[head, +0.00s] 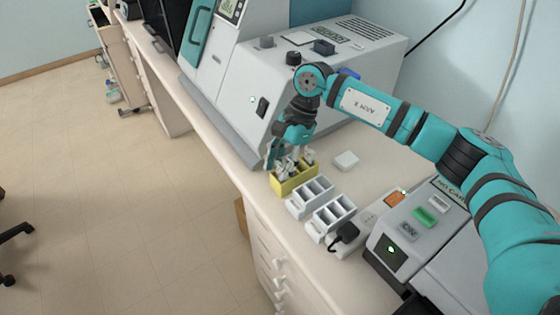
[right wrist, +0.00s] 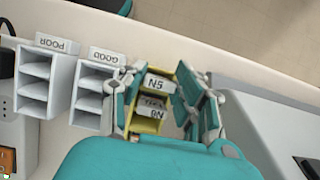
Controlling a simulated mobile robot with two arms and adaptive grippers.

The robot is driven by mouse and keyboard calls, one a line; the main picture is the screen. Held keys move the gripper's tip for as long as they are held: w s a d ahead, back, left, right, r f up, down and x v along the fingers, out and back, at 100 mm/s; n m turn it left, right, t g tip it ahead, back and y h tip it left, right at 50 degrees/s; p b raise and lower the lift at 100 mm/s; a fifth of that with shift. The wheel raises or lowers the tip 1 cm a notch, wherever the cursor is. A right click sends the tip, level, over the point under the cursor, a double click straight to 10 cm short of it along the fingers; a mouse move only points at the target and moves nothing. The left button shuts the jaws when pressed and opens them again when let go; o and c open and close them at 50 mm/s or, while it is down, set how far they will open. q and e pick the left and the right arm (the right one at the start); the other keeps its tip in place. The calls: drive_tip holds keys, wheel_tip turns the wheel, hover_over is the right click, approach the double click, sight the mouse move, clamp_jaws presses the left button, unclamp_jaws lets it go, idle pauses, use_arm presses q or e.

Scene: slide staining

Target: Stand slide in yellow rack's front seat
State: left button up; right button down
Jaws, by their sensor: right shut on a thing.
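The yellow rack (head: 299,184) stands on the bench, left of the white racks' far end. It also shows in the right wrist view (right wrist: 152,127), between my fingers. My right gripper (head: 289,165) is down at the rack, pointing into it. In the right wrist view its fingers (right wrist: 162,80) flank a white-labelled slide (right wrist: 158,83), which they appear to be shut on. Other slide labels (right wrist: 150,112) show behind it in the rack. The slide's lower part is hidden, so I cannot tell whether it touches the seat's floor. My left gripper is out of view.
Two white slotted racks stand close by, tagged GOOD (right wrist: 92,85) and POOR (right wrist: 62,75). A small white block (head: 346,160) lies behind the yellow rack. A large grey machine (head: 245,110) stands close to it. A control box (head: 410,235) is at the right. The bench edge is near.

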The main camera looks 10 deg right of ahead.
drive_tip(key=shift+w, duration=0.1)
drive_tip(key=c, duration=1.3)
unclamp_jaws()
drive_tip(key=shift+c, duration=0.2)
drive_tip(key=o, duration=0.4)
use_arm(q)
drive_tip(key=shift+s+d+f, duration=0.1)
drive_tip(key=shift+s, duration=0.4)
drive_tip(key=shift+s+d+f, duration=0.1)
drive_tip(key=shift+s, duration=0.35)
use_arm(e)
drive_tip(key=shift+r, duration=0.15)
use_arm(q)
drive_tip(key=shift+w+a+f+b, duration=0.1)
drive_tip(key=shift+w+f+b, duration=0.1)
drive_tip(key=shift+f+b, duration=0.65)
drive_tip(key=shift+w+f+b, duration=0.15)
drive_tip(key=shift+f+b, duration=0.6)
drive_tip(key=shift+b, duration=0.15)
use_arm(e)
drive_tip(key=shift+v, duration=5.9)
